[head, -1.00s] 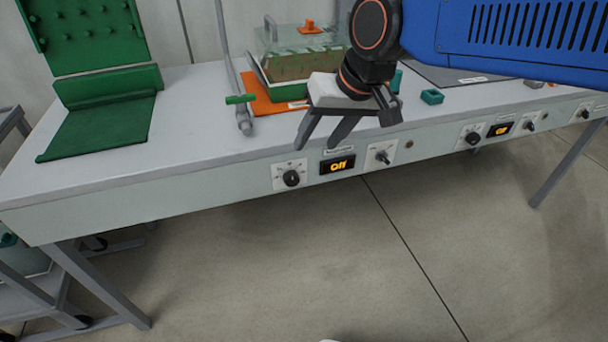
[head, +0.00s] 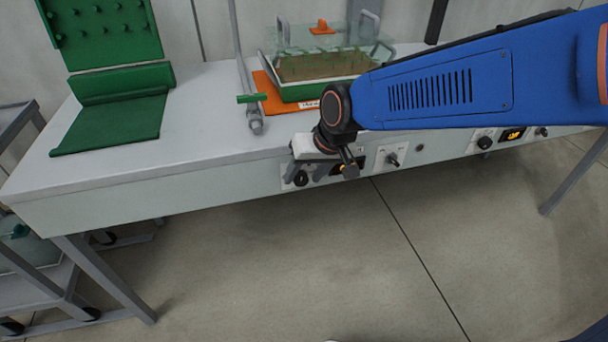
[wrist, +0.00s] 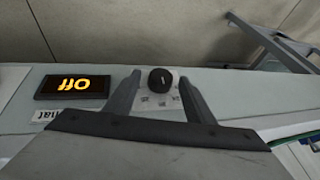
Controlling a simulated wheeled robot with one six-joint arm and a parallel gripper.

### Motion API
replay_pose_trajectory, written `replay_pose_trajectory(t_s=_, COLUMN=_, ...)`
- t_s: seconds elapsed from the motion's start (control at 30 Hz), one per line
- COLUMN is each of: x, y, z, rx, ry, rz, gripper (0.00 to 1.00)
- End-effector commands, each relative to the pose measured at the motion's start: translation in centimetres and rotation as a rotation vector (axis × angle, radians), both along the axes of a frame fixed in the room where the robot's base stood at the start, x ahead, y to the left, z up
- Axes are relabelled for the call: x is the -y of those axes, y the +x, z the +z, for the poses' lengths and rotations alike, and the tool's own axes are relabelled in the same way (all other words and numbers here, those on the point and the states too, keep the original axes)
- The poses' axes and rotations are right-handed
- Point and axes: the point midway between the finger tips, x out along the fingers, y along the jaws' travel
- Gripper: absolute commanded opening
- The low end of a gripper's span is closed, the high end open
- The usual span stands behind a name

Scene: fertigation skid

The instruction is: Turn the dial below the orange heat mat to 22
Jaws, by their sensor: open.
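The orange heat mat (head: 271,92) lies on the bench top, with a green-rimmed seed tray on it. Below it on the bench's front panel is a black round dial (head: 301,178) on a light scale plate. In the wrist view the dial (wrist: 160,80) sits between the spread fingers of my gripper (wrist: 160,85). The gripper is open, and I see no clear finger contact with the dial. In the head view my gripper (head: 303,178) is at the panel and partly covers the dial plate.
A switch (head: 392,159) sits on the panel right of the display. A second dial (head: 485,143) and display (head: 512,134) are farther right. A grey post with a green handle (head: 252,98) stands on the bench. The floor in front is clear.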

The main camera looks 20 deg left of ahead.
Motion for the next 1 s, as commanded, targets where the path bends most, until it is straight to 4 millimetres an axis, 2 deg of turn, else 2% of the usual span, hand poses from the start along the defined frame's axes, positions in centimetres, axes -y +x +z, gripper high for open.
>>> replay_pose_trajectory(t_s=0.37, x=-0.23, y=0.11, z=-0.5, rx=0.001, ry=0.001, rz=0.0, gripper=0.49)
replay_pose_trajectory(t_s=0.4, x=-0.23, y=0.11, z=-0.5, rx=0.001, ry=0.001, rz=0.0, gripper=0.44)
replay_pose_trajectory(t_s=0.5, x=-0.23, y=0.12, z=-0.5, rx=0.001, ry=0.001, rz=0.0, gripper=0.2)
replay_pose_trajectory(t_s=0.57, x=-0.23, y=0.12, z=-0.49, rx=0.001, ry=0.001, rz=0.0, gripper=0.08)
replay_pose_trajectory(t_s=1.0, x=-0.39, y=0.02, z=-0.43, rx=0.028, ry=-0.041, rz=0.003, gripper=0.08)
